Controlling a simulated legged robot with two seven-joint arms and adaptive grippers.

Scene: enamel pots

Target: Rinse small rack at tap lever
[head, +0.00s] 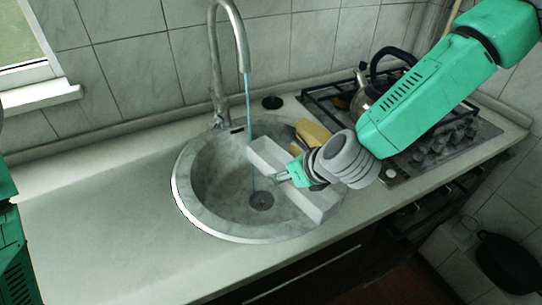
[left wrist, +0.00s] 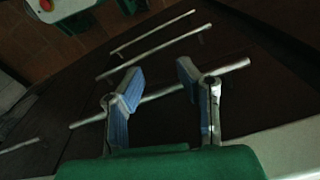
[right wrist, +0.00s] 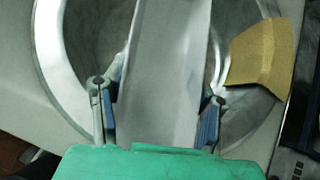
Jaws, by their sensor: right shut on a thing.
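A pale grey, long block-like piece, which I take for the small rack (head: 266,152), slants over the right side of the round sink (head: 186,197). My right gripper (head: 284,177) is shut on its middle; in the right wrist view the rack (right wrist: 165,75) runs between both fingers. The metal tap (head: 216,60) stands behind the sink. A thin blue water stream (head: 248,110) falls from its spout into the basin, just left of the rack's far end. I cannot make out the lever clearly. My left gripper (left wrist: 158,90) is open and empty, in front of the dark cabinet.
A yellow-brown piece (head: 312,132) lies at the sink's right rim, close to the rack. A kettle (head: 362,97) stands on the hob (head: 440,145) at right, beneath my right arm. The left counter (head: 95,215) is clear. Cabinet bar handles (left wrist: 150,45) are near my left gripper.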

